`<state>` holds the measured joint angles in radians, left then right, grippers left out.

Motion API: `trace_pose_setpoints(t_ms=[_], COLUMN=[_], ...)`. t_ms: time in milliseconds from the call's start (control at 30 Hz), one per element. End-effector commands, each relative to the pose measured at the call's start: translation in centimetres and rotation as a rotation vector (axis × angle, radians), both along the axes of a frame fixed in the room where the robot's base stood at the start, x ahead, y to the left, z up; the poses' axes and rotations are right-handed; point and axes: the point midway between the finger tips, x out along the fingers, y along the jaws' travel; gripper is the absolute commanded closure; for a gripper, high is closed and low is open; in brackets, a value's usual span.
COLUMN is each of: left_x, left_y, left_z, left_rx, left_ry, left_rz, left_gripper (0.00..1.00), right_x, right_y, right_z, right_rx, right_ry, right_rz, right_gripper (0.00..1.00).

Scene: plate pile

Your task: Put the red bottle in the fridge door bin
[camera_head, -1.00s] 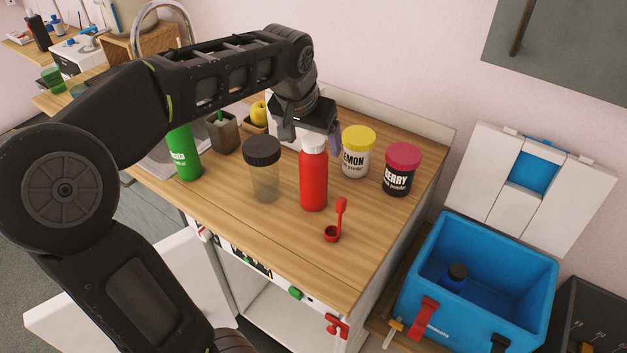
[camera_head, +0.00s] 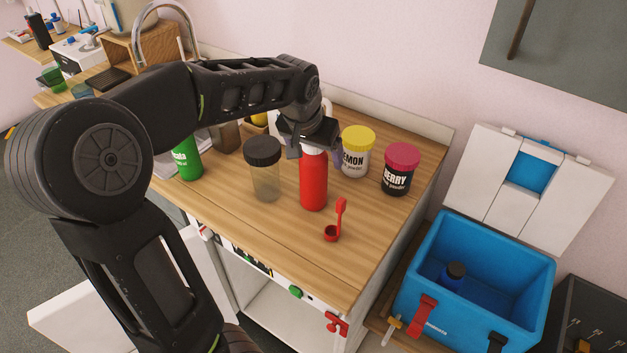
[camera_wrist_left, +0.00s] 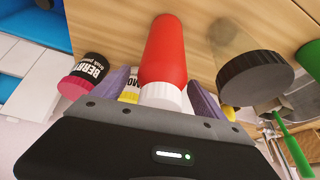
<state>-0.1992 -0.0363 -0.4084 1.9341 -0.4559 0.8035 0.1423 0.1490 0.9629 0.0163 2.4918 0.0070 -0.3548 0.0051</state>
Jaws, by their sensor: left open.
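The red bottle (camera_head: 313,184) with a white cap stands upright on the wooden counter, between the grey shaker and the lemon jar. My left gripper (camera_head: 314,150) is open at the top of the bottle. In the left wrist view the bottle (camera_wrist_left: 163,50) and its white cap lie between the two purple fingertips of the gripper (camera_wrist_left: 160,90), with gaps on both sides. An open white door (camera_head: 75,305) shows low at the left, under the counter; no door bin can be made out. My right gripper is not in view.
The grey shaker (camera_head: 263,170) stands close left of the bottle. The lemon jar (camera_head: 356,155) and berry jar (camera_head: 400,170) stand to its right. A red scoop (camera_head: 334,230) lies in front. A blue cooler (camera_head: 470,285) is open at the right.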

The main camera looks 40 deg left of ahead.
Motion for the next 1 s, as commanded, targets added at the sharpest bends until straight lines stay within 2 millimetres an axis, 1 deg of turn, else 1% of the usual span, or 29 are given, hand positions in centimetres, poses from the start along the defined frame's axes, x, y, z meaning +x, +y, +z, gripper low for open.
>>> trace_pose_setpoints(t_ms=[67,1000], left_x=[0.0,0.0], left_y=[0.01,0.0], left_z=[0.02,0.01], left_rx=[0.0,0.0], left_ry=[0.0,0.0], left_rz=[0.0,0.0], left_gripper=[0.19,0.96], right_x=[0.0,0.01], right_y=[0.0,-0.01], right_z=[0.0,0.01], right_rx=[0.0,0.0], right_ry=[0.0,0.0], right_rz=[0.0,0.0], right_gripper=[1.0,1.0])
